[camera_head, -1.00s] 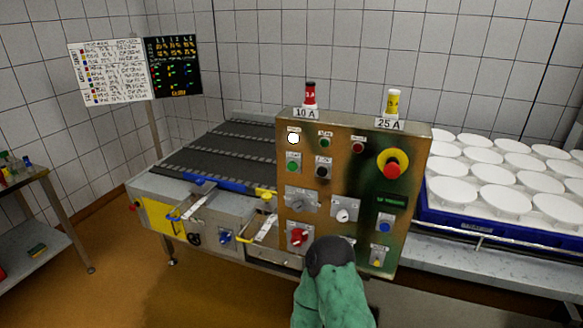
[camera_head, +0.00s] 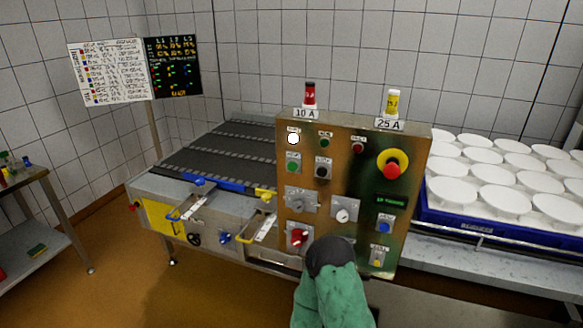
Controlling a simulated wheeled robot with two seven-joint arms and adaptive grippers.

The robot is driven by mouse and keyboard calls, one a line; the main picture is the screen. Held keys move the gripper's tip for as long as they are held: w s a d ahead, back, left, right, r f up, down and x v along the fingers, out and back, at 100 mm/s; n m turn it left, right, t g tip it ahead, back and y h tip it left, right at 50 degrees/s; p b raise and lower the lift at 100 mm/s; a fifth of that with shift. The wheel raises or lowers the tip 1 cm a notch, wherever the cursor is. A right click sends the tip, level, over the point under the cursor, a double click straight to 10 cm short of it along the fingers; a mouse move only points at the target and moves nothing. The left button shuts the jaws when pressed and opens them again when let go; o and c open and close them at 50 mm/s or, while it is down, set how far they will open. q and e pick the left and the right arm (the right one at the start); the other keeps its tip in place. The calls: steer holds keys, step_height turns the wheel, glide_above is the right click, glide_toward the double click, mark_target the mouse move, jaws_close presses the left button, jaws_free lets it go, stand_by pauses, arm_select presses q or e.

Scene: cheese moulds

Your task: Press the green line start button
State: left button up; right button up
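The green button (camera_head: 293,167) sits on the left side of the brown metal control panel (camera_head: 340,272), below a lit white lamp (camera_head: 293,140). A black button (camera_head: 323,172) is to its right. A small green lamp (camera_head: 325,142) is above the black button. One of my arms, green with a dark rounded end, rises from the bottom edge in front of the panel's lower middle. It is below the green button and covers part of the panel. No gripper fingers show, and neither gripper can be made out.
A red-and-yellow mushroom button (camera_head: 392,168), knobs and a small green display (camera_head: 390,201) are on the panel. A dark conveyor (camera_head: 215,150) lies behind it to the left. White moulds fill a blue crate (camera_head: 440,217) at right. A side table (camera_head: 30,240) stands far left.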

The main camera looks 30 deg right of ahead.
steer(key=shift+c, duration=0.3)
jaws_close()
stand_by(1.1)
